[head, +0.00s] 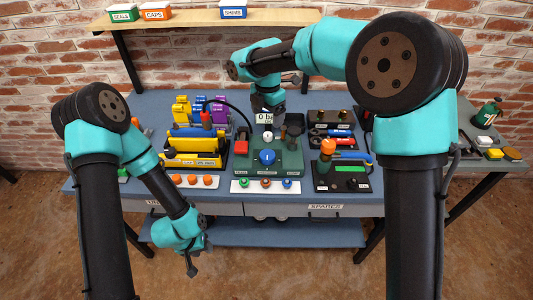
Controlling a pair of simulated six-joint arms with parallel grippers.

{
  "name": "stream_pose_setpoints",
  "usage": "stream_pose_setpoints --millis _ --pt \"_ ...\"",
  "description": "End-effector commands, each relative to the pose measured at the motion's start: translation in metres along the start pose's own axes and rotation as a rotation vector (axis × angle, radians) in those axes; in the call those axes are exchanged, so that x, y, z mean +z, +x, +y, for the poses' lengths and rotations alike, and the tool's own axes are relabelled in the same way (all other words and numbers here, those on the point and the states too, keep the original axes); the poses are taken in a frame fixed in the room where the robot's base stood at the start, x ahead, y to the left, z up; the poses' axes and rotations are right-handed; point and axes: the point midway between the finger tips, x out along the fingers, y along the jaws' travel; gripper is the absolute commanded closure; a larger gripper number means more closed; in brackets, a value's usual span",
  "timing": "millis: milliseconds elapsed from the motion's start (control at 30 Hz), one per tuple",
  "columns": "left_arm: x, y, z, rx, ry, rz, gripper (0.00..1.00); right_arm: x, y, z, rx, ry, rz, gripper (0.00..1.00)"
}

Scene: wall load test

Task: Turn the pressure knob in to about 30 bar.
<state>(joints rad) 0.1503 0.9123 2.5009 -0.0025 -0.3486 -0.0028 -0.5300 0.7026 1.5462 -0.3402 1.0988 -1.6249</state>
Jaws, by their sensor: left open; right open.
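The blue knob (267,157) sits on the front of a green pump unit (290,160) in the middle of the bench. A white readout (264,117) above it shows "0 ba", its right end cut off from sight. My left gripper (192,264) is open, hanging low in front of the bench edge, well apart from the knob. My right gripper (276,101) is open, behind and above the unit near the readout. Its fingers are small and partly hidden, and I see nothing held in it.
A yellow tool rack (195,147) stands left of the unit. A dark block with an orange-topped post (327,148) stands to its right. A white strip with colored buttons (240,185) lies in front. A shelf (200,18) with labelled boxes runs along the brick wall. My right arm crosses above the bench.

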Motion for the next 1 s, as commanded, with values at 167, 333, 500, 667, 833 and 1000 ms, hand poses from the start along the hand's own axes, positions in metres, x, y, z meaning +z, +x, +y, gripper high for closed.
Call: stream_pose_setpoints --millis 167,333,500,667,833,1000 --pt "0.000 0.000 0.000 0.000 0.000 0.000 0.57 0.000 0.000 0.000 -0.001 -0.001 -0.001 0.15" --pt "0.000 0.000 0.000 0.000 0.000 0.000 0.57 0.000 0.002 0.000 -0.001 0.000 0.000 0.15" --pt "0.000 0.000 0.000 0.000 0.000 0.000 0.57 0.000 0.013 -0.001 -0.004 0.000 0.001 0.15" --pt "0.000 0.000 0.000 0.000 0.000 0.000 0.57 -0.001 0.035 -0.001 -0.004 0.000 0.002 0.15" --pt "0.000 0.000 0.000 0.000 0.000 0.000 0.57 0.000 0.064 -0.001 -0.005 0.001 0.003 0.15" --pt "0.000 0.000 0.000 0.000 0.000 0.000 0.57 -0.001 0.093 -0.001 -0.005 0.001 0.003 0.15"
